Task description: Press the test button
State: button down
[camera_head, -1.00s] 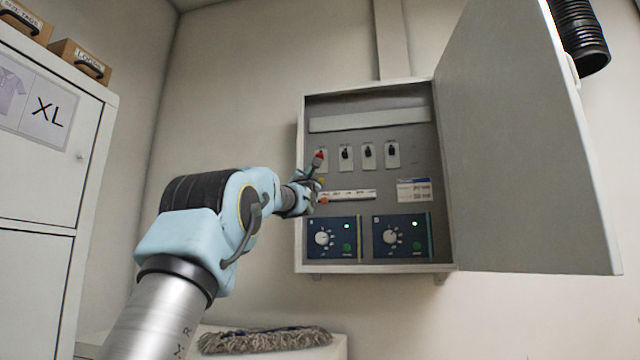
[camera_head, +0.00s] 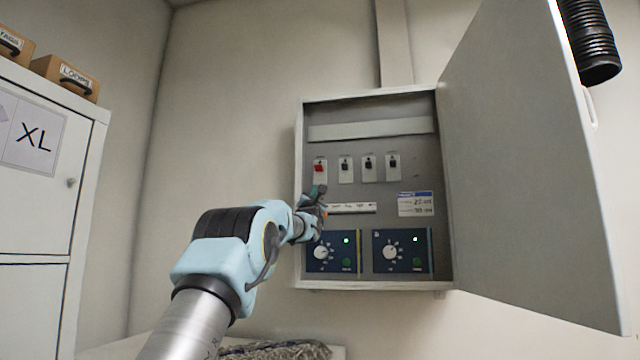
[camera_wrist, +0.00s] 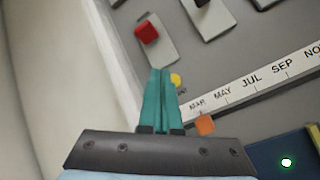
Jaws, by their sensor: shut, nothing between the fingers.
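An open grey wall cabinet (camera_head: 299,150) holds the controls. My gripper (camera_head: 318,190) is shut and empty at the cabinet's left side, just below a red switch (camera_head: 319,167). In the wrist view its teal fingers (camera_wrist: 163,72) are together and point toward the panel. A small yellow button (camera_wrist: 176,80) shows right beside the fingertips, partly hidden by them. I cannot read which button is the test one, nor tell whether the fingertips touch the panel.
Several black switches (camera_head: 368,163) stand right of the red one. Two blue dial modules (camera_head: 333,265) with lit green lamps sit below. The cabinet door (camera_head: 530,170) hangs open on the right. A white locker (camera_head: 40,200) stands left, and a mop head (camera_head: 275,350) lies below.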

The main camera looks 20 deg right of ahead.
jog(key=shift+w+d+p, duration=0.35)
jog(key=shift+w+p, duration=0.3)
jog(key=shift+w, duration=0.1)
jog(key=shift+w, duration=0.1)
dwell(1.6)
jog(key=shift+w+d, duration=0.2)
jog(key=shift+w, duration=0.05)
jog(key=shift+w+d, duration=0.15)
jog(key=shift+w, duration=0.15)
dwell(0.5)
jog(key=shift+s+f+b, duration=0.15)
jog(key=shift+b, duration=0.15)
jog(key=shift+s+a+b, duration=0.35)
jog(key=shift+s+b, duration=0.15)
jog(key=shift+b, duration=0.45)
